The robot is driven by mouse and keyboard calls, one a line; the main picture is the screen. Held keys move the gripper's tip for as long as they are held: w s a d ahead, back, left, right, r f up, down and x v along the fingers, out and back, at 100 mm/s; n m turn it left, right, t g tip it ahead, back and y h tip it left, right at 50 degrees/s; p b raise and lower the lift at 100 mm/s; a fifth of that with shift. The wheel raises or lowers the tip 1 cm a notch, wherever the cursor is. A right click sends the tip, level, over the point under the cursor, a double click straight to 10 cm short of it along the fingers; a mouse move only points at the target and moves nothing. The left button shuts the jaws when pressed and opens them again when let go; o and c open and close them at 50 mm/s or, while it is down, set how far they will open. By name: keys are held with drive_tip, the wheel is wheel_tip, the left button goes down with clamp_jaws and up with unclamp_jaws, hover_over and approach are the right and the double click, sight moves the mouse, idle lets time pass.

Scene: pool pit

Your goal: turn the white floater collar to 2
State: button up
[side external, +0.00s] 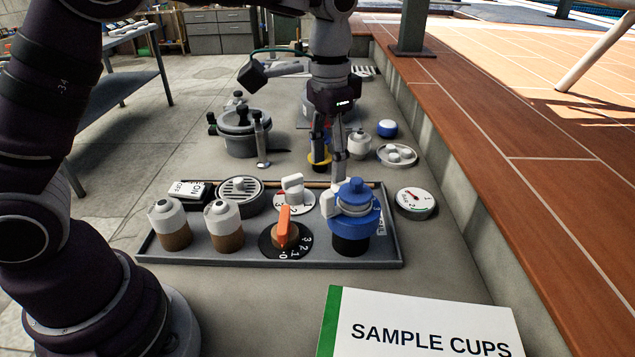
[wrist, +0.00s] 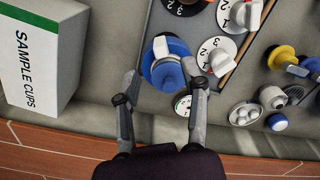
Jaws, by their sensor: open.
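A blue floater (side external: 352,222) with a dark base stands at the right end of the tray, and it shows from above in the wrist view (wrist: 168,75). A white tab (wrist: 160,47) projects from its upper side. A white numbered dial with a white knob (wrist: 219,62) lies right of the floater in the wrist view; a second white dial with a white knob (wrist: 239,17) is above it. I cannot tell for sure which part is the named collar or its setting. My gripper (wrist: 160,75) is open, its fingers on either side of the floater; contact is unclear.
The grey tray (side external: 190,249) also holds an orange knob (side external: 285,229) on a black dial and two white-topped bottles (side external: 168,222). A round gauge (side external: 415,202) is right of the tray. A SAMPLE CUPS box (side external: 420,325) stands in front. A tiled ledge (side external: 540,200) borders the right.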

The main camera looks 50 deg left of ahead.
wheel_tip(320, 180, up, 5)
idle(0.3)
drive_tip(key=s+a+f+n+t, duration=0.1)
drive_tip(key=s+a+n+t, duration=0.2)
drive_tip(key=s, duration=1)
drive_tip(key=a+t, duration=0.2)
drive_tip(key=shift+s+t, duration=0.15)
drive_tip(key=shift+t, duration=0.15)
